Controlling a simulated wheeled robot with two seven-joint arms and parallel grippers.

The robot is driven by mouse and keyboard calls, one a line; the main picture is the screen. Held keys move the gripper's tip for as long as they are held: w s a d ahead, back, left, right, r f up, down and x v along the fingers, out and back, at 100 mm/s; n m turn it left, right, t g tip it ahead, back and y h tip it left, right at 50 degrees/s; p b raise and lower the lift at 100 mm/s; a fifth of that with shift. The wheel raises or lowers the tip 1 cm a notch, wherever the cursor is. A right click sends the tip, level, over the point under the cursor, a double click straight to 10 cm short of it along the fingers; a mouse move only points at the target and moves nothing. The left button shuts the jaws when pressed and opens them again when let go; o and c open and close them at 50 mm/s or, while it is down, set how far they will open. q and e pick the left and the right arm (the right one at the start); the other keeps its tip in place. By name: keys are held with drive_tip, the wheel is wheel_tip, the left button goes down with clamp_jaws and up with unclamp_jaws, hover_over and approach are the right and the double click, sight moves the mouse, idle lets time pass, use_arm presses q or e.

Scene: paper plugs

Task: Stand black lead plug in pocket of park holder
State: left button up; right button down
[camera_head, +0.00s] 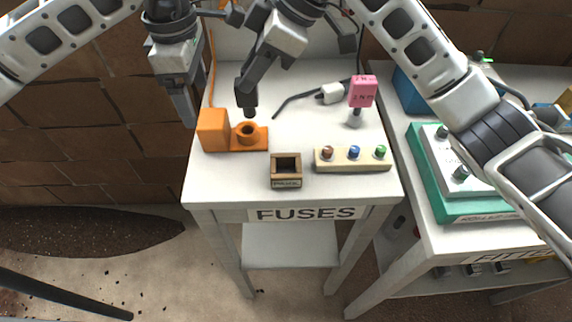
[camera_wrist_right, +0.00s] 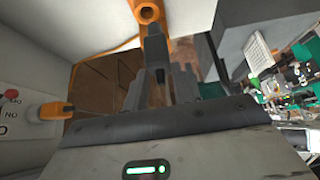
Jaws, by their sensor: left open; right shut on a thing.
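My right gripper (camera_head: 247,88) is shut on a black plug (camera_head: 250,112), which points down just above the orange ring socket (camera_head: 247,131). A small gap seems to show between the plug and the ring. In the right wrist view the dark plug (camera_wrist_right: 154,48) sits between the fingers, with the orange ring (camera_wrist_right: 147,13) beyond its tip. The park holder (camera_head: 286,182) is a small brown box with a square pocket, near the table's front edge, right of the orange socket. The pocket looks empty. My left gripper (camera_head: 187,108) is open, at the table's left edge.
An orange block (camera_head: 213,130) adjoins the socket. A strip with coloured knobs (camera_head: 353,160) lies right of the park holder. A black cable (camera_head: 295,99) with a white connector (camera_head: 331,93) and a pink tag (camera_head: 362,90) are behind. A green-edged unit (camera_head: 450,195) stands on the right table.

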use_arm(q)
drive_tip(key=shift+w+r+p, duration=0.2)
drive_tip(key=shift+r+p, duration=0.4)
drive_tip(key=shift+r, duration=0.4)
drive_tip(key=shift+r+p, duration=0.95)
drive_tip(key=shift+p, duration=0.05)
use_arm(e)
drive_tip(key=s+d, duration=0.6)
drive_tip(key=s, duration=0.1)
drive_tip(key=shift+s+f, duration=0.2)
drive_tip(key=shift+s, duration=0.1)
drive_tip(key=shift+f, duration=0.15)
use_arm(q)
drive_tip(key=shift+f+b, duration=0.6)
use_arm(e)
wheel_tip(320, 180, down, 2)
drive_tip(key=shift+f, duration=0.2)
use_arm(q)
drive_tip(key=shift+r, duration=0.2)
drive_tip(key=shift+r+p, duration=0.35)
drive_tip(key=shift+p, duration=0.15)
use_arm(e)
drive_tip(key=shift+w, duration=0.1)
use_arm(q)
drive_tip(key=shift+f, duration=0.2)
use_arm(e)
drive_tip(key=shift+f, duration=0.4)
